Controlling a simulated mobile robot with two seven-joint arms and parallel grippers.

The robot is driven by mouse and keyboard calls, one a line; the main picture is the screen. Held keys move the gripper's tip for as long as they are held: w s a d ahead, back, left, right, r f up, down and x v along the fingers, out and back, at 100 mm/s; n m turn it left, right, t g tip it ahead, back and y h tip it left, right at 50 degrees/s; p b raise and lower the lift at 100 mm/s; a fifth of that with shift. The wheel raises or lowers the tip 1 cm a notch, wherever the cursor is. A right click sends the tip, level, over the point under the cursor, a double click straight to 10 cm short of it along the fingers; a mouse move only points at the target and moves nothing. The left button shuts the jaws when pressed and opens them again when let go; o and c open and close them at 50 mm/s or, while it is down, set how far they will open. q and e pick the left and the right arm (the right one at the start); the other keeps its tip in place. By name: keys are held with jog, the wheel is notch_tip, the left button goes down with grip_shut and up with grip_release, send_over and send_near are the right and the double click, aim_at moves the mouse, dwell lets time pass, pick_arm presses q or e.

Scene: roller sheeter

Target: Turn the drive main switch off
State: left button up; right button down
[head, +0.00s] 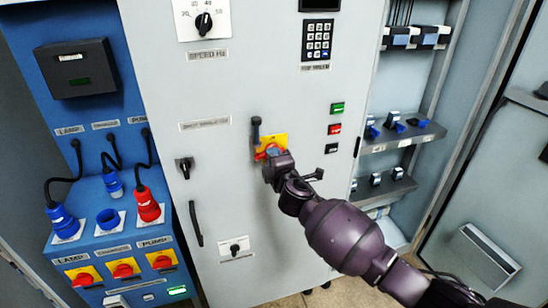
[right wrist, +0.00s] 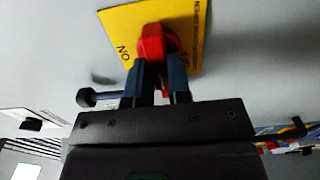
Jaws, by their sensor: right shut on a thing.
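The drive main switch is a red rotary knob on a yellow plate (head: 280,142), on the grey cabinet door. In the head view my right gripper (head: 270,154) covers most of the knob. In the right wrist view the red knob (right wrist: 153,42) sits between the two fingers of my right gripper (right wrist: 160,68), which is shut on it. The yellow plate (right wrist: 118,22) shows the word "ON" beside the knob; other lettering is partly hidden. My left gripper is in neither view.
A dark handle (head: 256,129) stands out just left of the yellow plate. Green and red buttons (head: 335,129) are to the right. A blue panel (head: 110,215) with plugs and red rotary switches is at left. An open bay with shelves (head: 400,135) is at right.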

jog(key=c, duration=1.1)
grip_release()
jog(key=shift+o, duration=0.2)
jog(key=shift+s, duration=0.1)
jog(key=v, duration=1)
jog(key=shift+s, duration=0.35)
jog(key=shift+d, duration=0.1)
